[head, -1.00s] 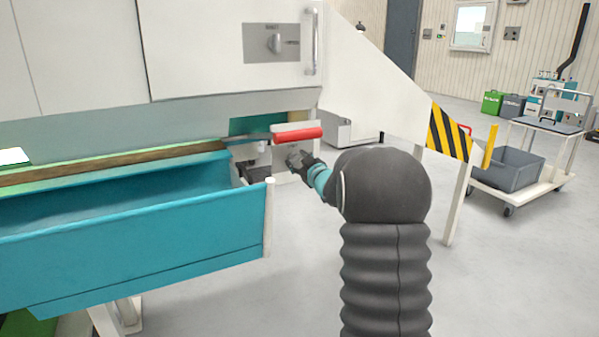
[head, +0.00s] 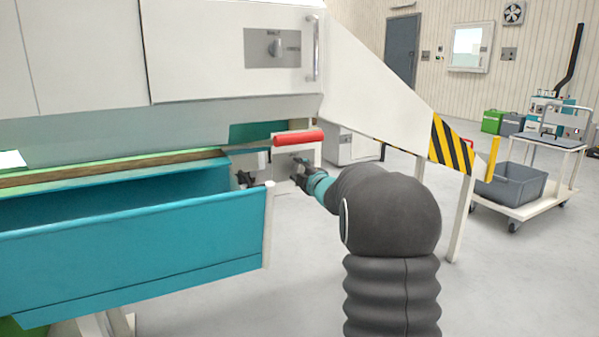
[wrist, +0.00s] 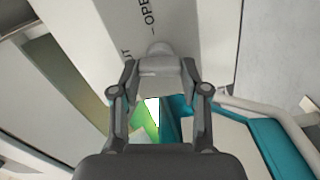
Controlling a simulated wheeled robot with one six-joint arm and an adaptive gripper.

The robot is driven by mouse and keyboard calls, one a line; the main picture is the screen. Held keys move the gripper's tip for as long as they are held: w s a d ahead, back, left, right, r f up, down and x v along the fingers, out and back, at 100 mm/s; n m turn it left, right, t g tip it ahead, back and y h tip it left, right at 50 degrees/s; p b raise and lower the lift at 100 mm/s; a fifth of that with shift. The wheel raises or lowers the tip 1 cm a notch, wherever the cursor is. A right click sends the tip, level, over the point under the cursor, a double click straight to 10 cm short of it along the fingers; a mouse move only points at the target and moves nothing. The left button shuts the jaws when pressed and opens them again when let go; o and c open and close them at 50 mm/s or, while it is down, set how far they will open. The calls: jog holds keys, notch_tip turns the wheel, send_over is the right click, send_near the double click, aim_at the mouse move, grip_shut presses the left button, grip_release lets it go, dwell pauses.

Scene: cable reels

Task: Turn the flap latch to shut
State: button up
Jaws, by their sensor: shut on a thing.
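The latch is a grey knob (wrist: 156,64) on a pale plate (wrist: 118,22) in the wrist view. The plate carries the word OPEN and, at its left, letters ending in UT. My gripper (wrist: 160,80) has its two fingers on either side of the knob, shut on it. In the head view my gripper (head: 303,172) is at the white plate below the red roller, right of the teal trough. The knob is too small and covered there to read its angle.
The teal trough (head: 120,255) stands open at the left, its end post close to my gripper. The red roller (head: 299,137) sits just above my gripper. A striped yellow-black guard (head: 450,145) and a trolley (head: 525,200) stand at the right.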

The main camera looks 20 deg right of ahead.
jog(key=shift+f+n, duration=0.1)
jog(key=shift+n, duration=1)
jog(key=o, duration=1.1)
jog(key=shift+o, duration=0.2)
jog(key=s, duration=1.2)
jog(key=shift+d, duration=0.2)
